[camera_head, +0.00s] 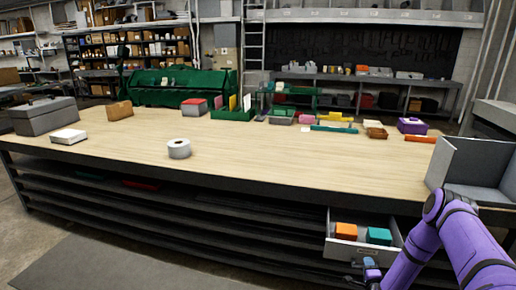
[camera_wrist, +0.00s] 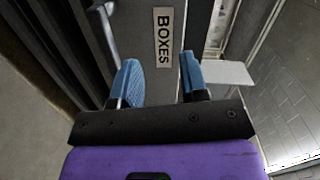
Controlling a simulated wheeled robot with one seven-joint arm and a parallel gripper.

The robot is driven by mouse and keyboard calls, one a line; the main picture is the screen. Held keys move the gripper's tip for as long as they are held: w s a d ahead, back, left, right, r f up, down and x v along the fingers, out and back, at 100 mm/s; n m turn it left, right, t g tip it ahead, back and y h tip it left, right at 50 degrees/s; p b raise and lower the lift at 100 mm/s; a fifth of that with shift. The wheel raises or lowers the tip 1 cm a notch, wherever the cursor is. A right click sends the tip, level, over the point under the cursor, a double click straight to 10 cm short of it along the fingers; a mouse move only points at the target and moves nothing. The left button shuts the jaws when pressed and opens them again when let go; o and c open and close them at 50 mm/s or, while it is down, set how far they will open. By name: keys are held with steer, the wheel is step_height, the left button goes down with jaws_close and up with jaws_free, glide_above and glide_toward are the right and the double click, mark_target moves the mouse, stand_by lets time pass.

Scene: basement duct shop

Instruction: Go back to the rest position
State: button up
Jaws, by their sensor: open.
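My gripper (camera_head: 371,273) is at the lower right in the head view, just in front of the pulled-out drawer (camera_head: 341,250). In the wrist view my gripper (camera_wrist: 160,74) has its two blue fingers apart with nothing between them. Beyond them is the grey drawer front with a "BOXES" label (camera_wrist: 163,37). A metal handle (camera_wrist: 103,28) runs close by the left finger; I cannot tell whether they touch. The drawer holds an orange box (camera_head: 346,231) and a teal box (camera_head: 379,236). My purple arm reaches in from the lower right.
The long wooden workbench (camera_head: 240,155) spans the view above the drawer. On it are a tape roll (camera_head: 179,149), a grey toolbox (camera_head: 44,116), and a grey open-sided bin (camera_head: 474,168) at the right, near my arm. Floor (camera_head: 130,260) is clear at the lower left.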

steer(key=w+a+r+n+g+y, duration=0.1)
steer(key=w+r+n, duration=0.3)
steer(key=r, duration=0.8)
steer(key=w+a+r+n+g+y, duration=0.1)
steer(key=w+r+n+g, duration=0.15)
steer(key=w+r, duration=0.65)
steer(key=s+a+r+n+g, duration=0.1)
steer(key=s+a+r+n, duration=0.15)
steer(key=r, duration=0.55)
steer(key=s+a+r+n, duration=0.1)
steer(key=s+r, duration=0.2)
steer(key=r, duration=0.6)
steer(key=s+a+r+n+g, duration=0.1)
steer(key=s+r, duration=0.2)
steer(key=r, duration=0.5)
steer(key=s+a+r+n+g, duration=0.1)
steer(key=s+a+r+n, duration=0.15)
steer(key=s+r, duration=0.55)
steer(key=s+a+r+n+g, duration=0.1)
steer(key=s+a+r+g, duration=0.15)
steer(key=s+r, duration=0.65)
steer(key=s+a+n+g, duration=0.1)
steer(key=s+a+n, duration=0.1)
steer(key=s, duration=1.1)
steer(key=s+a+r+n+g+y, duration=0.1)
steer(key=s+a+n, duration=0.1)
steer(key=s, duration=1.1)
steer(key=shift+s+a, duration=0.2)
steer(key=shift+s, duration=0.2)
